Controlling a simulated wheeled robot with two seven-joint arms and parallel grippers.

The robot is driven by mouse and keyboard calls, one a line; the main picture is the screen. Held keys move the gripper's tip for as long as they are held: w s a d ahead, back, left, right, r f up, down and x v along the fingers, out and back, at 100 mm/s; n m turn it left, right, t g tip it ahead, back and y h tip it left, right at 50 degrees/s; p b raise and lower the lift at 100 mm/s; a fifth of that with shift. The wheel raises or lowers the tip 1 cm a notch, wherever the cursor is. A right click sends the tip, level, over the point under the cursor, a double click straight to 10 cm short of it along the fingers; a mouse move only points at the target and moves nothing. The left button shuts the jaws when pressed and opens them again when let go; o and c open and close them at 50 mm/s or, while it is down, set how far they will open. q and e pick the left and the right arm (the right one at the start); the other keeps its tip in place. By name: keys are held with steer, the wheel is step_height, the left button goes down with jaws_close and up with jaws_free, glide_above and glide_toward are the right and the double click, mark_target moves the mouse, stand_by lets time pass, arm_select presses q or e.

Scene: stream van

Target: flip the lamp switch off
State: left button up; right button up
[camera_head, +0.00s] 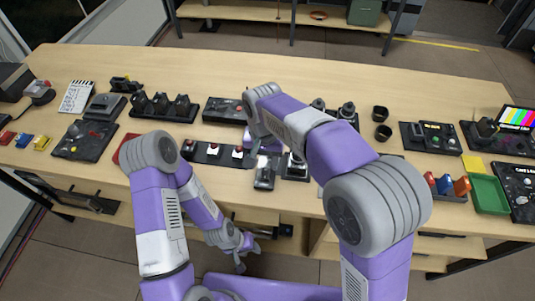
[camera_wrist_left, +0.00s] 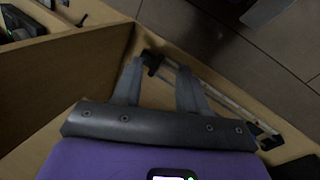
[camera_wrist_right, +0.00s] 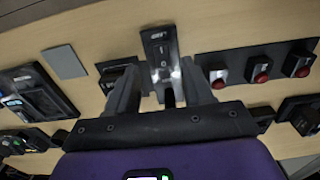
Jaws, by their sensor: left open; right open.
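In the head view the plate (camera_head: 264,180) lies near the front edge of the table. My right gripper (camera_wrist_right: 159,68) is open, its fingers on either side of the lever part of the plate. I cannot tell whether they touch it or which way the lever is set. In the head view my right arm hides part of this area. My left gripper (camera_head: 246,254) is open and empty, low in front of the table.
A panel of red buttons (camera_wrist_right: 262,66) lies beside the switch plate. Another dark device (camera_head: 294,166) stands on its other side. A green tray (camera_head: 489,193) and several control panels fill the right end. Shelf boards (camera_wrist_left: 70,62) are near my left gripper.

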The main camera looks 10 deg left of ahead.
mark_target(265, 177)
steer(key=shift+w+f, duration=0.65)
steer(key=f, duration=0.1)
steer(key=f+b, duration=0.1)
steer(key=f, duration=0.1)
steer(key=f+b, duration=0.1)
steer(key=f, duration=0.1)
steer(key=shift+s, duration=0.4)
steer(key=shift+f, duration=0.65)
arm_select(q)
steer(key=shift+w+f, duration=0.25)
steer(key=shift+f, duration=0.9)
arm_select(e)
jaws_close()
steer(key=g+p, duration=0.1)
steer(key=p, duration=0.2)
steer(key=g+p, duration=0.1)
steer(key=p, duration=0.1)
steer(key=shift+w+r+p, duration=0.4)
arm_select(q)
step_height(265, 177, up, 7)
steer(key=p, duration=0.1)
steer(key=shift+r, duration=0.15)
arm_select(e)
steer(key=shift+w+f+g, duration=0.1)
steer(key=shift+f+g, duration=0.1)
steer(key=shift+g, duration=0.2)
